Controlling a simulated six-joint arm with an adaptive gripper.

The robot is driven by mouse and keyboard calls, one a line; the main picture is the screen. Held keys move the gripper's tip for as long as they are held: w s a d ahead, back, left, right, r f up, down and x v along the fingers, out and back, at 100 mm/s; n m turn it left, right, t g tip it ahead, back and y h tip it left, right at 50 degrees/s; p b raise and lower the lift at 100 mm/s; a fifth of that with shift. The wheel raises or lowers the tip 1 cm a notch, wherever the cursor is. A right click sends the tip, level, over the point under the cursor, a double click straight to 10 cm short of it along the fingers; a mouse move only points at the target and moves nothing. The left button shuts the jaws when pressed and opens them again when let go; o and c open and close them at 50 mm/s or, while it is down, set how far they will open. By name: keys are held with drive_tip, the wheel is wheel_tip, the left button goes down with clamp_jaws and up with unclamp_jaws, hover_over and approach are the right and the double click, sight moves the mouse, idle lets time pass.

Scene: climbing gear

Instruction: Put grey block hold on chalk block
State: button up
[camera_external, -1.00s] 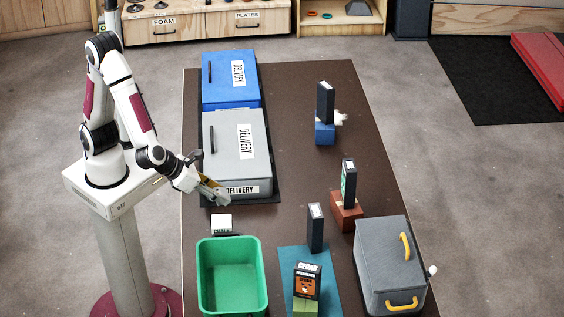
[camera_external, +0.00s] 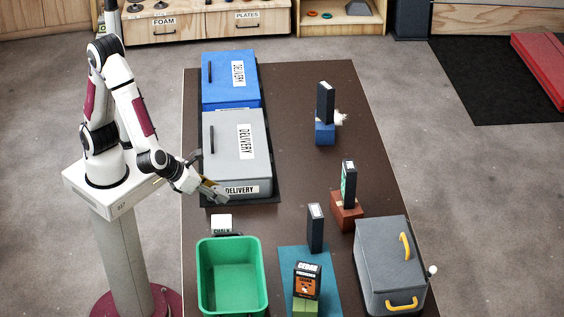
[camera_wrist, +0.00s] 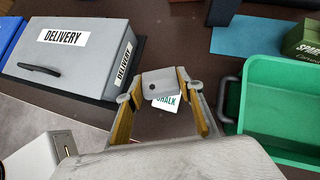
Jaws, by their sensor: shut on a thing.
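My gripper (camera_external: 216,193) is shut on the grey block hold (camera_wrist: 158,81), a small grey block with a dark hole, held between the fingertips in the wrist view. In the outside view the hold is hard to tell apart from the fingers. The white chalk block (camera_external: 222,222) stands on the table between the grey delivery box and the green bin. My gripper is above it and slightly towards the arm. In the wrist view the chalk block (camera_wrist: 168,103) shows partly behind the held grey block, which hides some of it.
The grey delivery box (camera_external: 228,150) is close behind my gripper, and the green bin (camera_external: 232,285) stands just in front of the chalk block. A blue mat (camera_external: 291,262) with boxes and a grey case (camera_external: 383,260) are to the right. The table's middle is clear.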

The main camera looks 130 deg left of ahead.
drive_tip(key=shift+f, duration=2.75)
drive_tip(key=shift+f, duration=2.05)
drive_tip(key=shift+f, duration=0.2)
drive_tip(key=o, duration=1.1)
drive_tip(key=shift+r, duration=0.2)
drive_tip(key=shift+v, duration=6.05)
